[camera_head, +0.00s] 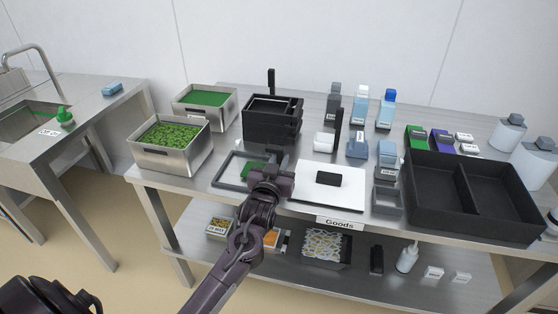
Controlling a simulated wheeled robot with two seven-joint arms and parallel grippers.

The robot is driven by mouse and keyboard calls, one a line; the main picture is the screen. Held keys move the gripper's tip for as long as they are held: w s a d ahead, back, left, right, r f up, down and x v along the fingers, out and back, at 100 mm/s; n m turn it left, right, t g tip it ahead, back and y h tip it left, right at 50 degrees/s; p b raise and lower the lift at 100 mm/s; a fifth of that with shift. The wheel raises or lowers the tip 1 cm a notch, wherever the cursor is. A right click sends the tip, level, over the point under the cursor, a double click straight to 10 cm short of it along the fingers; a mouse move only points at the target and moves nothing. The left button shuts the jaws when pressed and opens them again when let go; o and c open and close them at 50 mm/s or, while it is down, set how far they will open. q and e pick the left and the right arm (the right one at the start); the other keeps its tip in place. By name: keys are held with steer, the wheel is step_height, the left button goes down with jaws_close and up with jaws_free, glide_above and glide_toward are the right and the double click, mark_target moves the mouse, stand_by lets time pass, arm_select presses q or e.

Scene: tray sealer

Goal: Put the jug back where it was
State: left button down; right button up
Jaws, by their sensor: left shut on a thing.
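My left gripper (270,184) is over the front middle of the steel table, above the right part of a dark frame (226,172). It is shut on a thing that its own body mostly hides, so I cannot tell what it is. Something green (252,172) shows just behind it, inside the frame. I cannot single out the jug for sure. Two white jug-like containers with grey caps, one behind (507,134) and one nearer (534,166), stand at the right end. My right gripper is not in view.
A white board (340,194) with a black block (327,178) lies right of my gripper. A black divided tray (458,207) stands further right. Steel bins with green contents (168,146) and a black stack (271,122) stand at the left. A sink (28,118) is far left.

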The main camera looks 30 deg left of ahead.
arm_select(q)
steer(key=shift+p, duration=0.3)
stand_by(0.4)
steer(key=c, duration=1.3)
jaws_free()
steer(key=shift+f, duration=0.1)
steer(key=shift+c, duration=1.4)
steer(key=shift+s, duration=0.1)
steer(key=p+v, duration=0.3)
steer(key=v, duration=0.2)
steer(key=shift+s+d, duration=0.1)
steer(key=shift+s, duration=0.1)
steer(key=shift+s+d+p, duration=0.15)
steer(key=shift+s+p, duration=0.4)
steer(key=shift+s, duration=0.15)
